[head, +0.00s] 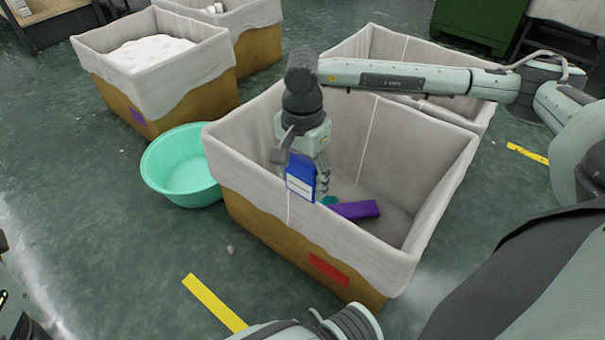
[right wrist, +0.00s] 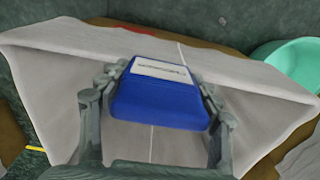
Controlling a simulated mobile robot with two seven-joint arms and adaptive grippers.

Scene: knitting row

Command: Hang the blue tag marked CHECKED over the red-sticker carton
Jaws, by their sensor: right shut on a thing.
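The blue tag (head: 301,178) has a white label strip, whose writing is too small to read in the head view. My right gripper (head: 305,168) is shut on it, over the near-left wall of the red-sticker carton (head: 290,243). In the right wrist view the tag (right wrist: 160,95) sits between the two fingers, with the pale liner behind it. I cannot tell whether the tag touches the rim. The red sticker (head: 329,270) is on the carton's front wall, below the liner's edge. My left gripper does not show clearly.
A purple block (head: 354,210) and a small teal thing lie inside the red-sticker carton. A green basin (head: 182,168) stands left of it. A purple-sticker carton (head: 160,90) with white filling stands behind. Another lined carton (head: 400,50) stands behind at right. Yellow tape (head: 213,302) marks the floor.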

